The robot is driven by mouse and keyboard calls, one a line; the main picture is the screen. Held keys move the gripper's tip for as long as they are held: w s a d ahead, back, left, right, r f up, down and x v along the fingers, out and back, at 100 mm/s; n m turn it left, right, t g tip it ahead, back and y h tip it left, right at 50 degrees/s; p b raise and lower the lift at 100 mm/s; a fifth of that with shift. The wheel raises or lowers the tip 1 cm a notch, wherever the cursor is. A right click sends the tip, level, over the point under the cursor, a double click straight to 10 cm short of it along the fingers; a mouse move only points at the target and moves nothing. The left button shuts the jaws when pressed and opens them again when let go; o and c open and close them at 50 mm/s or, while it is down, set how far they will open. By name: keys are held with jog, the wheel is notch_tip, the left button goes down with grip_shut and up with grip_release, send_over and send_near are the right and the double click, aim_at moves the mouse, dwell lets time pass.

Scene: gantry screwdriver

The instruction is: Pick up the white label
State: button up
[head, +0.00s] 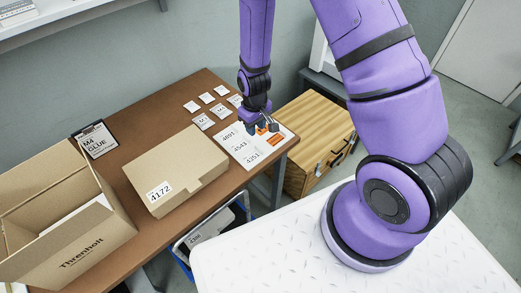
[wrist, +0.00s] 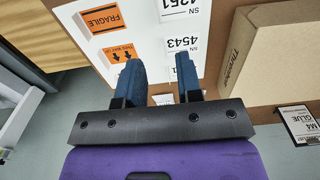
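Several white serial-number labels lie on a white sheet (head: 279,136) at the table's right end. The label reading 4543 (head: 239,146) is in the middle of the column, and it also shows in the wrist view (wrist: 183,43). Another label (head: 252,158) lies nearer the front edge and shows at the top of the wrist view (wrist: 182,9). A third label (head: 229,135) is partly hidden by a finger in the wrist view. My gripper (head: 262,128) is above the sheet, by its orange labels. In the wrist view its blue fingers (wrist: 158,76) are apart with nothing seen between them.
Orange FRAGILE (wrist: 102,19) and arrow labels (wrist: 119,53) share the sheet. A closed carton (head: 180,165) marked 4172, an open carton (head: 97,250) and an M4 GLUE card (head: 95,140) are to the left. Small white packets (head: 205,98) lie behind. A wooden chest (head: 312,125) stands right.

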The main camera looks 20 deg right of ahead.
aim_at(257, 151)
jog(key=shift+d+f, duration=0.2)
jog(key=shift+f, duration=5.1)
jog(key=shift+c, duration=0.2)
grip_shut()
